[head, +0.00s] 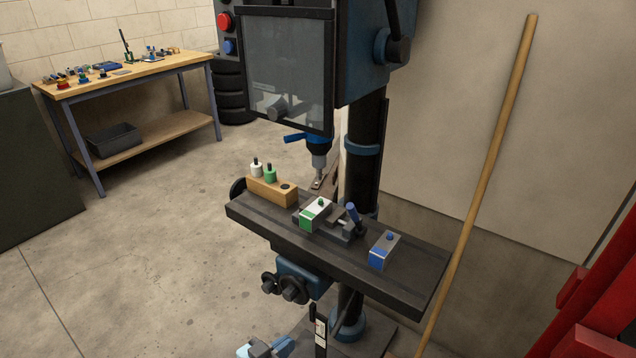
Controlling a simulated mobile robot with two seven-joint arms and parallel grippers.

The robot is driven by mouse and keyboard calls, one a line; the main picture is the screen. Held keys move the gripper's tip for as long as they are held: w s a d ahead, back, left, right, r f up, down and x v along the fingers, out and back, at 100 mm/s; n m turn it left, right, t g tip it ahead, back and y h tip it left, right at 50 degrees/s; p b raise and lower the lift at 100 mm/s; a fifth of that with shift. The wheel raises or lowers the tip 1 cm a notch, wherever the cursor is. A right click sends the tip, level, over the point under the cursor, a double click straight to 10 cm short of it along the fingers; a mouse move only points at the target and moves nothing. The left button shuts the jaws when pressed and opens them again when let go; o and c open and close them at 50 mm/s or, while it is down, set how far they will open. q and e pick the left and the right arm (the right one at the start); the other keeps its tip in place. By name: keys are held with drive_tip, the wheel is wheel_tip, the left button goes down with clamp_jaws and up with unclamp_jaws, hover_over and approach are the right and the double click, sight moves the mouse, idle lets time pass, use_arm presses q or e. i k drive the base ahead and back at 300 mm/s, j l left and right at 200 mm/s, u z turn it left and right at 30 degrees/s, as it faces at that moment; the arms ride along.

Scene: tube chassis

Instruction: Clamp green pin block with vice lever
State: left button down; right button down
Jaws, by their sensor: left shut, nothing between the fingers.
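The green pin block (313,217), pale grey with a green patch and a green pin on top, sits at the left end of the dark vice (345,232) on the drill press table. Whether the jaw touches it cannot be told. The vice lever (354,213), with a blue grip, stands tilted at the vice's right end. My left gripper (319,325) is shut and empty at the bottom edge, below the table and apart from block and lever. It is partly cut off. My right gripper is not in view.
A grey block with a blue pin (384,251) stands right of the vice. A wooden holder (268,191) with white and green pegs stands left. The drill chuck (319,158) hangs above the table (405,286). A workbench (130,75) is far left; the left floor is clear.

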sight(360, 231)
drive_tip(key=k+j, duration=0.35)
drive_tip(key=j, duration=0.15)
drive_tip(key=k+j, duration=0.35)
drive_tip(key=j, duration=0.15)
